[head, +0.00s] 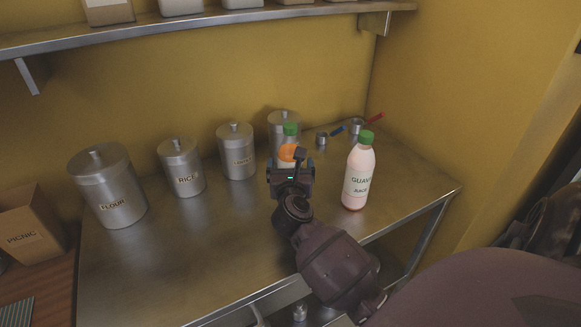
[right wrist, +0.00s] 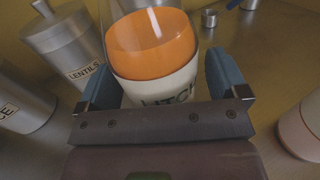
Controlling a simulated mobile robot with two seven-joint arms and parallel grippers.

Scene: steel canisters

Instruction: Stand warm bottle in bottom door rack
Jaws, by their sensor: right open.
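A juice bottle with a green cap (head: 291,129) and orange contents stands on the steel counter (head: 215,245). In the right wrist view, the bottle (right wrist: 155,45) shows orange contents above a white label reading "LITCH", partly cut off. My right gripper (head: 290,170) is open, its blue fingers (right wrist: 165,85) on either side of this bottle. Whether they touch it I cannot tell. Neither picture shows which bottle is warm. The door rack and my left gripper are not in view.
Lidded steel canisters marked flour (head: 108,190), rice (head: 181,168) and lentils (head: 237,152) stand left of the gripper, with another canister (head: 283,120) behind it. Small metal cups (head: 357,127) lie at the back. A picnic box (head: 30,225) is far left. The front-left counter is clear.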

